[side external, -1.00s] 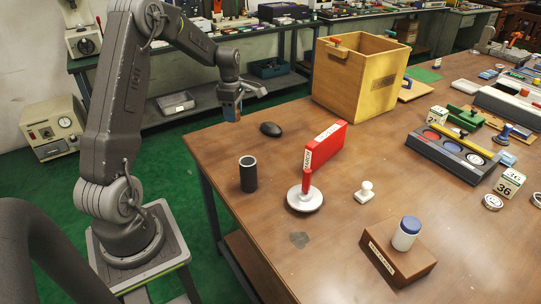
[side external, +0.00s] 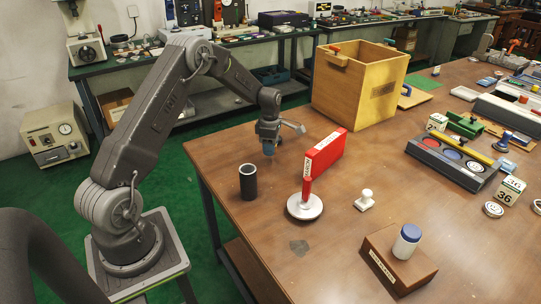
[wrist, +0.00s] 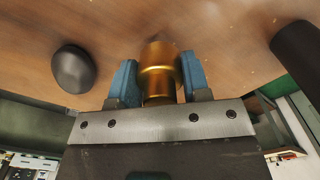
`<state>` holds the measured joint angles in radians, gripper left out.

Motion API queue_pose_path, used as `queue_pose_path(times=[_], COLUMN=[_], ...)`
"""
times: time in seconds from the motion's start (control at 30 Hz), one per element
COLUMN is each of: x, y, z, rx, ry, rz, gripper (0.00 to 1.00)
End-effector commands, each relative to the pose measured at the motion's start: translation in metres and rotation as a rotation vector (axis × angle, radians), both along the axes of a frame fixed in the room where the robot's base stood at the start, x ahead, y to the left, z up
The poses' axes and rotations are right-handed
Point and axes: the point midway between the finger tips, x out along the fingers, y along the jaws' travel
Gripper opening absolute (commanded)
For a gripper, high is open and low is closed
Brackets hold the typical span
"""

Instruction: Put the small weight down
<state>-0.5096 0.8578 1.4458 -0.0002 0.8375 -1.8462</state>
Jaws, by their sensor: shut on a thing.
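The small weight (wrist: 160,68) is a brass-coloured stepped cylinder in the wrist view. My gripper (wrist: 158,80) is shut on it, with one blue finger on each side. In the side external view my gripper (side external: 268,149) points down over the near-left part of the wooden table (side external: 330,235). The weight cannot be made out there. I cannot tell whether its lower end touches the table.
A dark rounded object (wrist: 73,68) lies left of the fingers in the wrist view. A black cylinder (side external: 248,182) stands in front of my gripper.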

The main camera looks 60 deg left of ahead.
Motion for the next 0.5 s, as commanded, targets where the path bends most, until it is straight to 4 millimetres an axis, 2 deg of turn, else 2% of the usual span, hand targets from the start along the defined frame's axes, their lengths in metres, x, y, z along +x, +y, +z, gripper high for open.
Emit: queue_pose_path(times=[0.3,0.5], x=[0.000,0.001], y=[0.000,0.000], z=[-0.036,-0.038], rx=[-0.001,-0.001], ry=[-0.001,-0.004], rz=[0.000,0.000], gripper=[0.06,0.06])
